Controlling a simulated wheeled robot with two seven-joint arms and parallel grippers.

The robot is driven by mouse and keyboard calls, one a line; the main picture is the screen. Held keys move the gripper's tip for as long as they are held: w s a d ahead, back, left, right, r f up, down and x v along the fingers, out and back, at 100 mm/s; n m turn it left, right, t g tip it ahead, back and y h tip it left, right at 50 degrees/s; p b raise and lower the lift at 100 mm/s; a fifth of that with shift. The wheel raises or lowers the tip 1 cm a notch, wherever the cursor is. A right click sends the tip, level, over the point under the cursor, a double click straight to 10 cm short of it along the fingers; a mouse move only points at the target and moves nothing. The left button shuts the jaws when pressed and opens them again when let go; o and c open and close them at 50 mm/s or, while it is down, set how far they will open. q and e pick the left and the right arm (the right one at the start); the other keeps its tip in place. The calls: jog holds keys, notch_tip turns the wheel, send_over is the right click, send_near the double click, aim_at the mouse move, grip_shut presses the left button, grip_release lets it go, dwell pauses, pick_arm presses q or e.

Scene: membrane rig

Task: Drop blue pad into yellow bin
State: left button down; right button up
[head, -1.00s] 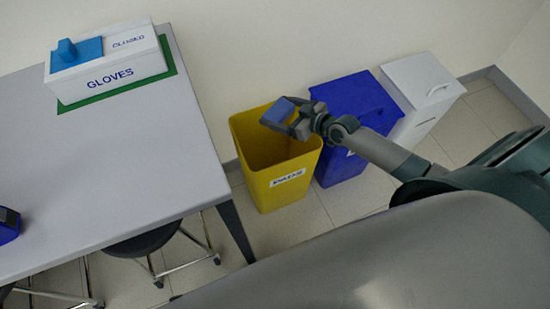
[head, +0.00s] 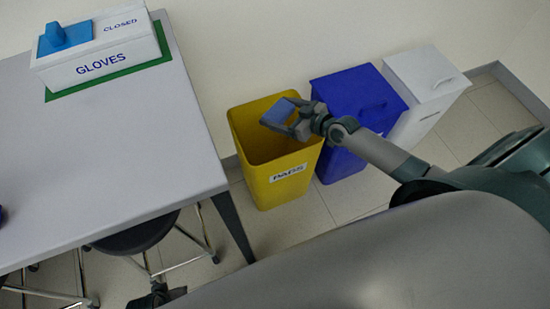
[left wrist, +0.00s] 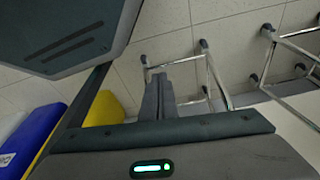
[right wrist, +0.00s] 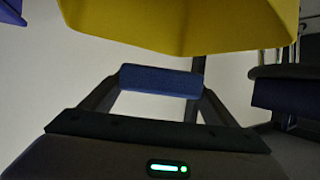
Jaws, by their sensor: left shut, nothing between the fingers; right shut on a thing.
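The blue pad (head: 278,111) is held by my right gripper (head: 285,115), over the open mouth of the yellow bin (head: 283,185), which has a "PADS" label. In the right wrist view the pad (right wrist: 160,80) spans between the two fingers of the right gripper (right wrist: 158,92), and the yellow bin (right wrist: 185,25) fills the top. From these views I cannot tell how high above the rim the pad is. My left gripper (left wrist: 160,95) is shut and empty in the left wrist view. It shows dark at the bottom of the head view (head: 158,294).
A blue bin (head: 345,160) with a lid and a white lidded bin (head: 425,85) stand right of the yellow bin. A table (head: 110,150) at left carries a glove box (head: 105,50) marked closed. Stools (head: 135,238) stand under the table.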

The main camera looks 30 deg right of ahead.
pick_arm(q)
jog(key=shift+w+b+v, duration=0.1)
jog(key=shift+b+v, duration=0.2)
jog(key=shift+v, duration=0.7)
jog(key=shift+w+b+v, duration=0.15)
jog(key=shift+b+v, duration=0.1)
jog(key=shift+v, duration=0.8)
pick_arm(e)
jog(key=shift+f, duration=0.8)
jog(key=o, duration=1.1)
jog(key=shift+s, duration=0.1)
jog(key=shift+s+d+r, duration=0.25)
jog(key=shift+s+d, duration=0.05)
jog(key=shift+s, duration=0.1)
pick_arm(q)
jog(key=x, duration=0.1)
jog(key=p+x, duration=0.1)
jog(key=x, duration=0.1)
jog(key=shift+s+f, duration=0.2)
jog(key=shift+f, duration=0.2)
pick_arm(e)
jog(key=v, duration=1.6)
